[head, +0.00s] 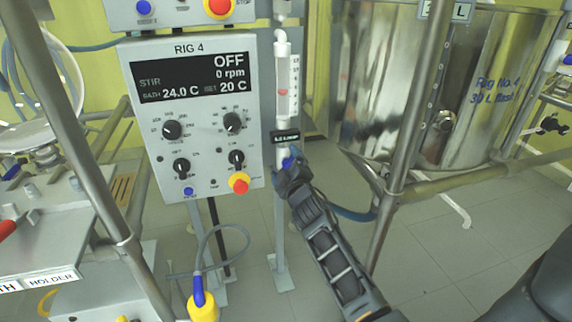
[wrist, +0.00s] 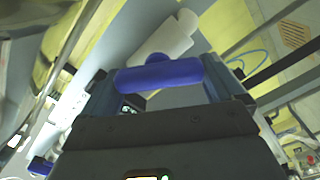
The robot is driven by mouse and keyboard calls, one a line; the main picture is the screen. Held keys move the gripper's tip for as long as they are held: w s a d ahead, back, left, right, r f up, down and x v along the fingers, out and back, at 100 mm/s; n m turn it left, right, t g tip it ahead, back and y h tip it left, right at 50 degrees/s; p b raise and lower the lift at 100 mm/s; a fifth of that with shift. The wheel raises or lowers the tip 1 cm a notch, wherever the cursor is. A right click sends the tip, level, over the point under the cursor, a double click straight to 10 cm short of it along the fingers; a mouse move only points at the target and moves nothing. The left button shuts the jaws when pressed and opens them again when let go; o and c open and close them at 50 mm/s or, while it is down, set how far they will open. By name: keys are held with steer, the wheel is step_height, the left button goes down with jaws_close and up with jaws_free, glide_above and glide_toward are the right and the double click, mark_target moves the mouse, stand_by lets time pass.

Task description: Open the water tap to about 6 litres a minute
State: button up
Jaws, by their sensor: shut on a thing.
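The water tap has a blue handle (wrist: 158,76), seen in the wrist view lying crosswise between the two fingers of my gripper (wrist: 162,88). The gripper is shut on this handle. In the head view my gripper (head: 290,172) is at the tap, below the flow meter, and hides most of the handle. The flow meter (head: 288,85) is a clear upright tube with a scale, and a red float sits around its middle. A small dark readout (head: 285,136) below it shows a figure in L/min, too small to read surely.
The RIG 4 control box (head: 195,115) stands close left of the tap, showing OFF and 0 rpm, with a red-and-yellow button (head: 239,183) near my gripper. A steel bath vessel (head: 430,90) and a metal post (head: 405,125) stand to the right. A blue hose (head: 350,214) runs beside my arm.

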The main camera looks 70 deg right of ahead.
steer(key=shift+f+n, duration=0.1)
steer(key=shift+n, duration=0.4)
steer(key=o, duration=0.7)
steer(key=shift+a, duration=0.15)
steer(key=shift+b+v, duration=0.85)
steer(key=shift+v, duration=3)
